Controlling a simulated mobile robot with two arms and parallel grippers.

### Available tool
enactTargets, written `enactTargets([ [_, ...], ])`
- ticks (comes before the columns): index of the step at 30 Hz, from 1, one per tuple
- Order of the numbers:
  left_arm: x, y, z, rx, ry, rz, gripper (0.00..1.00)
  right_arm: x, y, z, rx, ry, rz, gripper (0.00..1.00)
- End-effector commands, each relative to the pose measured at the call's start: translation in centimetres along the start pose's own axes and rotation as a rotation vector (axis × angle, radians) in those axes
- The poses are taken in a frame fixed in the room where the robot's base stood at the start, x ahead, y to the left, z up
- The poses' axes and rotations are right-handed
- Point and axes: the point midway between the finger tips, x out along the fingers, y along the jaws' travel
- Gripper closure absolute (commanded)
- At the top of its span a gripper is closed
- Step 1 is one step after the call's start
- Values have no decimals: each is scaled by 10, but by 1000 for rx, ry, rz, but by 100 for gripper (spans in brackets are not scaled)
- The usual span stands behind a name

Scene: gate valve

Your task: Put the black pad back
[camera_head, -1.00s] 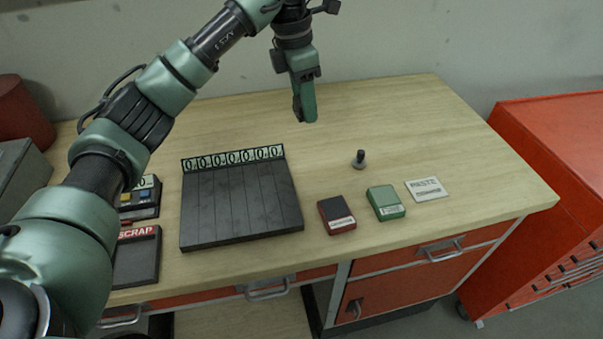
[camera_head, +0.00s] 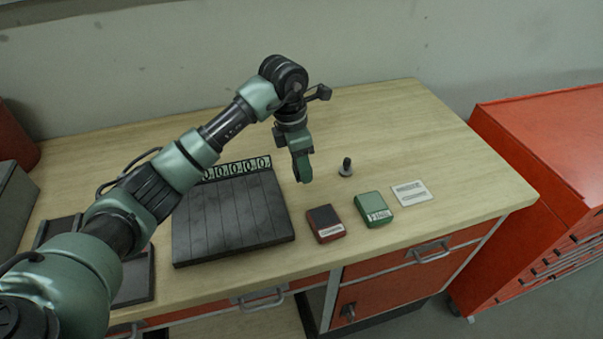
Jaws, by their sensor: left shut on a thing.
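My left gripper (camera_head: 303,178) points down above the table, behind the red-edged block. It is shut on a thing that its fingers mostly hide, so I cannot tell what. I cannot make out a separate black pad with certainty. A red block with a dark top (camera_head: 325,223) and a green block with a pale label (camera_head: 374,209) lie side by side near the front edge. A flat pale plate with lettering (camera_head: 411,194) lies to their right. A small dark knobbed piece (camera_head: 346,167) stands upright behind them. My right gripper is not in view.
A black slatted board (camera_head: 232,218) with a row of zeros along its back edge lies left of the gripper. My left arm partly covers a dark tray (camera_head: 137,278) at the left. The wooden tabletop (camera_head: 400,130) is clear at the back right. A red cabinet (camera_head: 545,150) stands to the right.

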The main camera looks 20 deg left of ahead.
Motion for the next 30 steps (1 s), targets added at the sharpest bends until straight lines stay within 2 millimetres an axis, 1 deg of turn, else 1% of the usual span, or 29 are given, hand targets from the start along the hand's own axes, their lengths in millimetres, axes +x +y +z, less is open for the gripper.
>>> enactTargets([
  [4, 16, -1, -3, 0, 3, -4, 93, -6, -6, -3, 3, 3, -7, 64],
  [6, 28, -1, -5, -2, 3, -5, 93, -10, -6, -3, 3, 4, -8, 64],
  [9, 39, -1, -6, 0, 2, -2, 93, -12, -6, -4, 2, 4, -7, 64],
  [16, 41, 0, -6, 1, 0, 0, 93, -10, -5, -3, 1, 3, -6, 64],
  [20, 45, 0, -7, 1, 1, 1, 93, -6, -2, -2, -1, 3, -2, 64],
  [21, 44, 0, -7, 1, 1, 0, 44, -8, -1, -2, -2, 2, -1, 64],
  [22, 43, 0, -7, 0, 1, 0, 36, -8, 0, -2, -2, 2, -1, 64],
  [23, 43, 0, -7, 0, 1, 0, 34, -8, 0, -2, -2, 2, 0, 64],
  [30, 43, 0, -7, 0, 1, 0, 34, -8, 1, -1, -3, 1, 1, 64],
])
